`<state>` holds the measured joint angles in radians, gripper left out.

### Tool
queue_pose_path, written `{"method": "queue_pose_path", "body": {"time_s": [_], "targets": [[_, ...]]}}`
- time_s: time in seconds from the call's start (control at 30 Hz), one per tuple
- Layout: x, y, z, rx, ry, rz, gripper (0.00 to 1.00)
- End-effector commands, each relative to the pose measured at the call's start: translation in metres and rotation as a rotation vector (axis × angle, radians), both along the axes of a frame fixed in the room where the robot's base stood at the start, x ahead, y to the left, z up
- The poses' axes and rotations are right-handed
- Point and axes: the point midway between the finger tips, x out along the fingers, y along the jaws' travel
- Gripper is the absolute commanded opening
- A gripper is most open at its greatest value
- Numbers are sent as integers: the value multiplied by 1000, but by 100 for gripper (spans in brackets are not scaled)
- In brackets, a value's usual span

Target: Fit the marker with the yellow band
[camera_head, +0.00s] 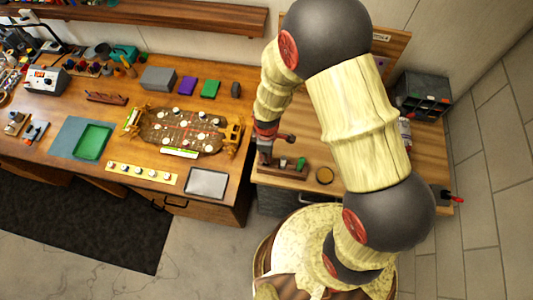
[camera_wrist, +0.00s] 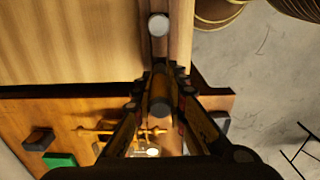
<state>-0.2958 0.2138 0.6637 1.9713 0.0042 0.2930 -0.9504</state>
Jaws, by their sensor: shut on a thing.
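My gripper (camera_head: 267,152) is at the left edge of the right-hand bench, beside a small wooden rack. In the wrist view my gripper (camera_wrist: 160,88) has its fingers closed around a narrow, dark brownish-gold cylindrical piece (camera_wrist: 160,96). It may be the marker, but no yellow band can be made out. The racecar chassis (camera_head: 182,131) lies on the left-hand bench, a brown plate with several pale round parts on top and yellow-gold parts at both ends. It is well to the left of my gripper.
A cream strip (camera_head: 142,173) with several round pieces, a grey tray (camera_head: 206,183) and a green tray (camera_head: 92,141) lie near the left bench's front. A gap separates the benches.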

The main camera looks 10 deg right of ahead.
Motion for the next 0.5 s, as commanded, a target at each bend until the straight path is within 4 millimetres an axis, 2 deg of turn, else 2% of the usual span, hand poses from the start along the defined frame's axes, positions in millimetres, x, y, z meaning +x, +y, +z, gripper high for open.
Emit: {"method": "queue_pose_path", "body": {"time_s": [0.5], "targets": [[0,0,-13,0,0,0,0]]}}
